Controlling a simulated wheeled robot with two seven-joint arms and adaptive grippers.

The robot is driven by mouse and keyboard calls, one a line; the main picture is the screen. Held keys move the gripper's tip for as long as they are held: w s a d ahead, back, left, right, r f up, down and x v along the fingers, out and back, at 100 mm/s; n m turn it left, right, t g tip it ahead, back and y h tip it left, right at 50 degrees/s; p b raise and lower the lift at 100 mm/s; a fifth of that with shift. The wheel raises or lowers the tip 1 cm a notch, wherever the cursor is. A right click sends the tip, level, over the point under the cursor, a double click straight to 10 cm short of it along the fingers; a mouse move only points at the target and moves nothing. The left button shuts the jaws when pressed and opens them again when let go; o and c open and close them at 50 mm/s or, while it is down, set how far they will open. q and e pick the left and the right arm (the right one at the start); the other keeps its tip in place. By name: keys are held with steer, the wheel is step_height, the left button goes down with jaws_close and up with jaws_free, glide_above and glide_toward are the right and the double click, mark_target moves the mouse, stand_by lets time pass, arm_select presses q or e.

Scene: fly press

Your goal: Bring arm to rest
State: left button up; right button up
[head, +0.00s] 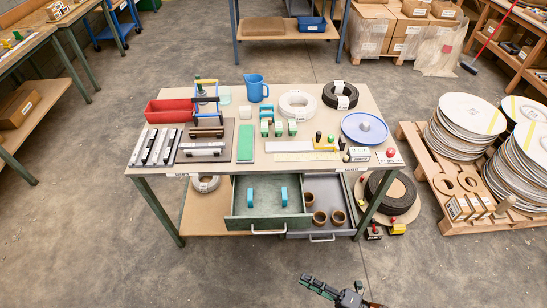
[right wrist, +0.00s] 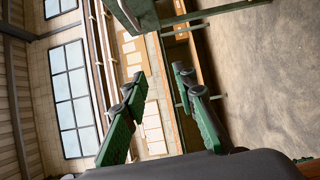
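My right gripper (head: 318,285) shows at the bottom edge of the head view, on the floor side in front of the workbench. It is well apart from the bench and touches nothing that I can see. In the right wrist view its two green fingers (right wrist: 160,84) stand apart with nothing between them, so it is open and empty. Most of the right arm is out of frame. My left gripper is in neither view.
The workbench (head: 335,162) holds a red bin (head: 170,111), a blue jug (head: 256,88) and several tools. A green drawer (head: 268,208) and a grey drawer (head: 333,225) stand open towards me. A pallet (head: 425,168) with disc stacks stands right. The front floor is clear.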

steer(key=w+d+f+m+t+h+p, duration=0.3)
steer(key=d+f+m+h, duration=0.6)
steer(key=d+f+m, duration=0.55)
steer(key=s+d+f+m+g+h+p, duration=0.1)
steer(key=s+d+f+m+h, duration=0.1)
steer(key=s+d+f, duration=0.4)
steer(key=s+d+f+m+g+h+p, duration=0.1)
steer(key=s+f+m+h+p, duration=0.15)
steer(key=f, duration=0.65)
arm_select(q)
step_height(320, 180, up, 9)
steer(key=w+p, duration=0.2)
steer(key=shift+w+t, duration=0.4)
arm_select(e)
steer(key=s+f+m+g+h, duration=0.1)
steer(key=s+f+m+g, duration=0.2)
steer(key=s, duration=0.8)
steer(key=s+f+m+g, duration=0.3)
steer(key=s+f, duration=0.2)
steer(key=s, duration=0.7)
steer(key=s+f+m+g+h, duration=0.1)
steer(key=s+f+m+g, duration=0.2)
steer(key=s, duration=0.9)
steer(key=shift+s+d+f+m+h, duration=0.3)
steer(key=shift+f+m+h, duration=0.1)
steer(key=shift+f, duration=0.15)
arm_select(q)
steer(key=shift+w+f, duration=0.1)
arm_select(e)
steer(key=shift+w, duration=0.1)
